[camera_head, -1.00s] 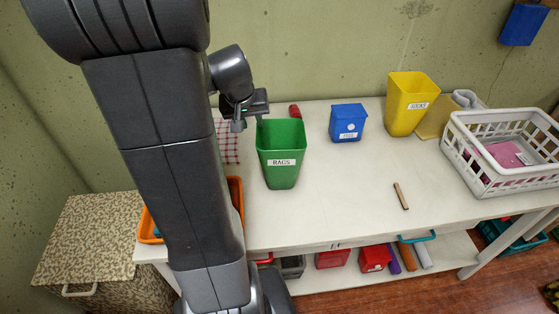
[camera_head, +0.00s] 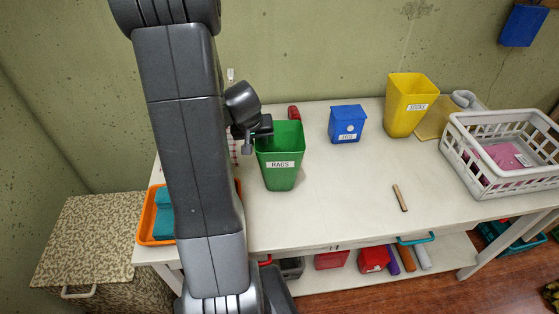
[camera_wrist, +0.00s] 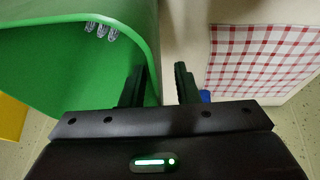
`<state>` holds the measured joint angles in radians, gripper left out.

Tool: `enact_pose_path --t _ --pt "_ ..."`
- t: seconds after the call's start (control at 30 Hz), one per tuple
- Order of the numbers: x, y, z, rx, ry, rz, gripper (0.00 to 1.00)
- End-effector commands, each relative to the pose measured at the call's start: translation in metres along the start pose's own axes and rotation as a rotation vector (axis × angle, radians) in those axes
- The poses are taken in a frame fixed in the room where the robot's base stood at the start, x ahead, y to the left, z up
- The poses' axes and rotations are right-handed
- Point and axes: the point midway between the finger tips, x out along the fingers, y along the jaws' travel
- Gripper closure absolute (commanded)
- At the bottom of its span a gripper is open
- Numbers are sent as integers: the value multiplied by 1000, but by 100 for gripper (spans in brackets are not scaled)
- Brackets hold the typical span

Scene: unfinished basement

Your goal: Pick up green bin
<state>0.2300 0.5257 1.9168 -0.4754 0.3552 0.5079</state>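The green bin (camera_head: 279,178), labelled RAGS, stands upright on the white workbench, left of the bench's middle. My gripper (camera_head: 264,131) is at the bin's upper left rim in the head view; its fingertips are hard to make out there. In the wrist view the green bin (camera_wrist: 75,80) fills the left side. My gripper (camera_wrist: 160,78) is open there, with one finger inside the bin and the other outside, around the rim. A visible gap separates the fingers. Several small clear objects show inside the bin.
A blue bin (camera_head: 347,124), a yellow bin (camera_head: 408,113) and a white basket (camera_head: 480,184) stand to the right. A small wooden piece (camera_head: 400,198) lies in front. An orange tray (camera_head: 148,226) is at left. A checked cloth (camera_wrist: 260,55) lies beside the green bin.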

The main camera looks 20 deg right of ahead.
Motion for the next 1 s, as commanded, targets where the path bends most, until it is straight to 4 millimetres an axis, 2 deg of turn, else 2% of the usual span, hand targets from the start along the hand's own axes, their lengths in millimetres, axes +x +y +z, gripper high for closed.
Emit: enact_pose_path --t 0.23,0.37,0.77,0.87,1.0 --pt "1 0 0 0 0 0 74" --pt "1 0 0 0 0 0 99" --pt "0 0 -1 0 1 0 100" --pt "-8 1 -5 0 5 0 100" --pt "-30 4 -14 1 7 -1 100"
